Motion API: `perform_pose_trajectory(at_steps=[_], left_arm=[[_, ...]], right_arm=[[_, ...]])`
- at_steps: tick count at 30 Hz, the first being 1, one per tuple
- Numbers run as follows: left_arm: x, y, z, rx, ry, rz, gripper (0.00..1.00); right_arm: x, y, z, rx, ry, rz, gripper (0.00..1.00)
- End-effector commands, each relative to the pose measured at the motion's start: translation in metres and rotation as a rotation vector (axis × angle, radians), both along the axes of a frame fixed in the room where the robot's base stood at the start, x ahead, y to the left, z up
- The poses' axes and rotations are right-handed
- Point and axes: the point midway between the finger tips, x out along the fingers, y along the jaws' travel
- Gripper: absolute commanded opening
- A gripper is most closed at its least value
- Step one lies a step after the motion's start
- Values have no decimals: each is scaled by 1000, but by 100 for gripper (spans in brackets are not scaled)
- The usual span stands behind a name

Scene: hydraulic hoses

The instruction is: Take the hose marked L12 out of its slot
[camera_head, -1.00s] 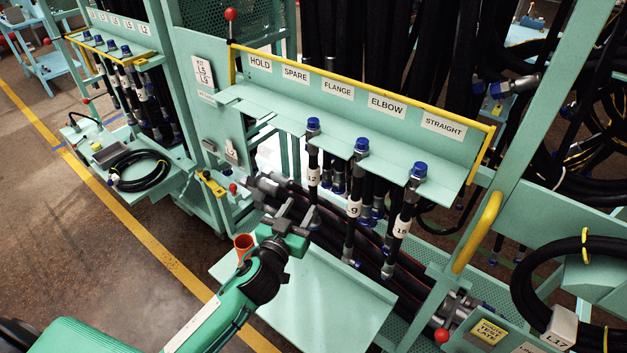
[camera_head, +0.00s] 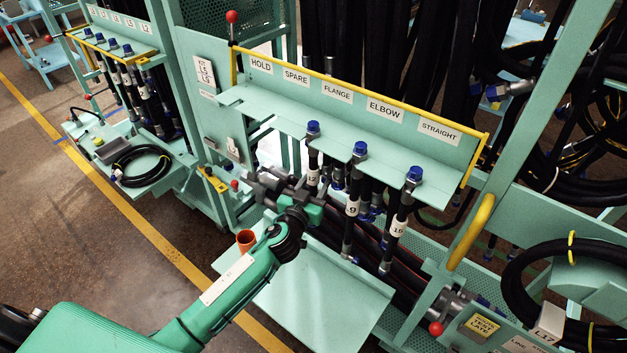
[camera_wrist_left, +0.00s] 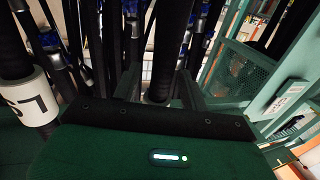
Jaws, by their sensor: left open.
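The hose marked 12 (camera_head: 312,168) hangs upright, its blue-capped top in a slot of the green rack shelf (camera_head: 270,118), under the spare and flange labels. My left gripper (camera_head: 298,188) is open and close to its lower part, which the gripper and wrist hide in the head view. In the left wrist view a black hose (camera_wrist_left: 160,55) stands between the two spread fingers (camera_wrist_left: 160,85), with visible room at its sides. Its own label does not show there. My right gripper is out of view.
The hoses marked 9 (camera_head: 352,200) and 15 (camera_head: 398,225) hang close to the right; a labelled hose (camera_wrist_left: 35,100) stands left in the wrist view. An orange cup (camera_head: 246,240) stands on the green tray (camera_head: 320,290) below my arm. A yellow rail (camera_head: 370,95) edges the rack.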

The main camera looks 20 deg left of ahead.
Motion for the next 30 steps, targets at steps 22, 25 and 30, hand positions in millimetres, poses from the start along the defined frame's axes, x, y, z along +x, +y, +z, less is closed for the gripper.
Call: perform_pose_trajectory(at_steps=[22,25,30], left_arm=[[0,0,1,0,-2,0,0],[0,0,2,0,-2,1,0],[-1,0,6,0,-3,0,0]], right_arm=[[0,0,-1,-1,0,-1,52],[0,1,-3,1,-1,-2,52],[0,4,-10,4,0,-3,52]])
